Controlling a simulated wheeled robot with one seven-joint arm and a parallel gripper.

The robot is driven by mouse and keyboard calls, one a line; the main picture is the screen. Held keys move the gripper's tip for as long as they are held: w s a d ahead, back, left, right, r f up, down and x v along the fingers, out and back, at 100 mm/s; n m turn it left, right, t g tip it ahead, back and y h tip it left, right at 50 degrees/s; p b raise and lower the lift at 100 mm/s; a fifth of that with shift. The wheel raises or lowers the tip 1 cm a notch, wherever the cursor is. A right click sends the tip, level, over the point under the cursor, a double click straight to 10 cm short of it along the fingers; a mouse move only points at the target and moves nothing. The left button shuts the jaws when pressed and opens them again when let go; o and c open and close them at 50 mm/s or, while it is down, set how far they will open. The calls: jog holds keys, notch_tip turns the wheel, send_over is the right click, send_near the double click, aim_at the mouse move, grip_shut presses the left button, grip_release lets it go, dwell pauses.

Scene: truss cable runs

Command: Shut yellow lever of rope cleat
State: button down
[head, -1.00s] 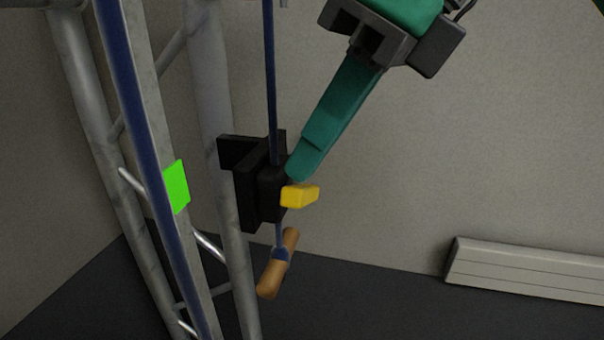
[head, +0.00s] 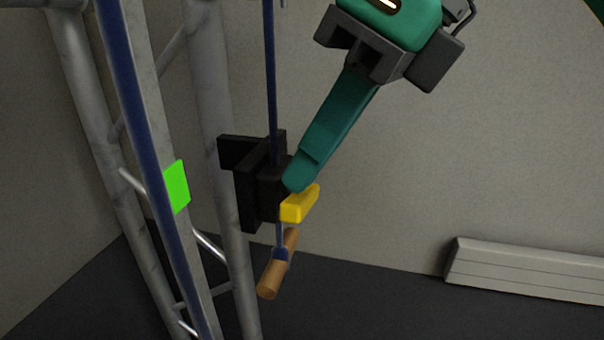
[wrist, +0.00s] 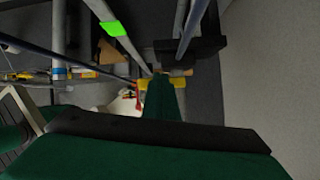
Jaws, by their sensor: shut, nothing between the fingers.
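The black rope cleat (head: 252,185) is mounted on a grey truss pole in the head view, and its dark body also shows in the wrist view (wrist: 205,45). Its yellow lever (head: 298,206) sticks out to the right from the cleat's lower front. A blue rope (head: 271,90) runs down through the cleat to a wooden handle (head: 277,265) hanging below. My gripper (head: 295,183) is shut and empty, its fingers together and pointing down-left. Its tip is just above the yellow lever, close to the cleat; whether it touches the lever I cannot tell.
A bright green patch (head: 177,187) is on the truss bar to the left, beside a thick blue cable (head: 150,150). Truss poles fill the left side. A pale ribbed panel (head: 530,270) lies by the wall at right.

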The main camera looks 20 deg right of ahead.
aim_at(314, 189)
jog(key=shift+s+a+f, duration=0.25)
jog(key=shift+s+f, duration=0.15)
jog(key=shift+f, duration=0.15)
dwell(0.8)
dwell(0.3)
jog(key=shift+w+d+r, duration=0.25)
jog(key=shift+w+r, duration=0.15)
jog(key=shift+r, duration=0.2)
jog(key=shift+w+d+r, duration=0.25)
jog(key=shift+w+r, duration=0.15)
jog(key=shift+r, duration=0.15)
jog(key=shift+w+d+r, duration=0.25)
jog(key=shift+w+r, duration=0.15)
jog(key=shift+r, duration=0.2)
jog(key=w+r, duration=0.1)
jog(key=d+r, duration=0.1)
jog(key=w+r, duration=0.1)
jog(key=r, duration=0.1)
jog(key=shift+w+d, duration=0.3)
jog(key=shift+d, duration=0.05)
jog(key=shift+s, duration=0.15)
